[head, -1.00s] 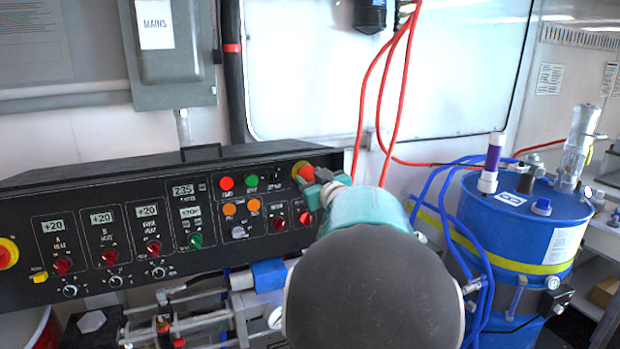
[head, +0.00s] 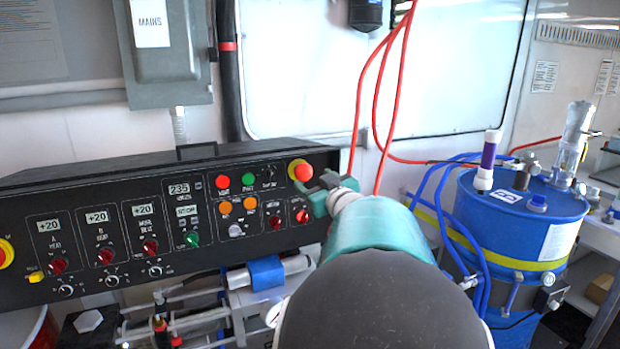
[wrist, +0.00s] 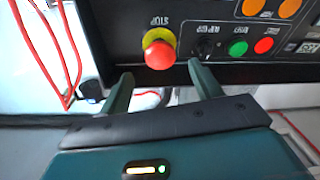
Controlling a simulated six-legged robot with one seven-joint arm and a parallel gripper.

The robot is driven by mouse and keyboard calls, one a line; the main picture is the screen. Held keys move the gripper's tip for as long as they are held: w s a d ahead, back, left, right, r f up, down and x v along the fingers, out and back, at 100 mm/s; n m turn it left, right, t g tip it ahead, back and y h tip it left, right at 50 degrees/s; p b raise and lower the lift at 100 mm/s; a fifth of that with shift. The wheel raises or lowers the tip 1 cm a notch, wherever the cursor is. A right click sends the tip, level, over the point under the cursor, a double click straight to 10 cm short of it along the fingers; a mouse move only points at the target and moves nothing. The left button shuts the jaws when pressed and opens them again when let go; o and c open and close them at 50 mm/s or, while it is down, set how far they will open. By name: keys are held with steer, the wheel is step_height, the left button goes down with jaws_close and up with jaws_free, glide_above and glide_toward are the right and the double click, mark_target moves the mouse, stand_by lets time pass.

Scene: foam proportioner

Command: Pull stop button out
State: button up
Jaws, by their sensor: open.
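The stop button is a red mushroom head on a yellow ring (head: 301,171) at the upper right end of the black control panel (head: 110,255). It also shows in the wrist view (wrist: 160,54), upside down under its label. My gripper (head: 318,188) is just right of and below the button in the head view. In the wrist view its two fingers (wrist: 160,80) are spread apart, with the button beyond the gap between their tips. The gripper is open and empty, apart from the button. How far the button sticks out is hard to tell.
Other panel buttons (head: 222,181) and knobs lie left of the stop button. A second red button on yellow (head: 5,253) is at the far left. Red hoses (head: 383,100) hang right of the panel, and a blue drum (head: 520,230) stands farther right.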

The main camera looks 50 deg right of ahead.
steer(key=v, duration=0.9)
steer(key=shift+s+a, duration=0.25)
steer(key=shift+s, duration=0.05)
steer(key=w+a+f+m+g+y, duration=0.1)
steer(key=w+a+f+g, duration=0.1)
steer(key=w+a, duration=0.5)
steer(key=w+a+f+m+g, duration=0.1)
steer(key=w+a+f+g, duration=0.3)
steer(key=a, duration=0.6)
steer(key=s+a+f+n+g+y, duration=0.1)
steer(key=s+a+f+y, duration=0.1)
steer(key=a, duration=0.6)
steer(key=s+a+f+n+g+y, duration=0.1)
steer(key=s+a+f+n+y, duration=0.1)
steer(key=s+a, duration=0.3)
steer(key=s+a+f+n+g+y, duration=0.2)
steer(key=s+a+f+y, duration=0.1)
steer(key=a, duration=0.8)
steer(key=shift+s+f, duration=0.45)
steer(key=shift+f, duration=0.2)
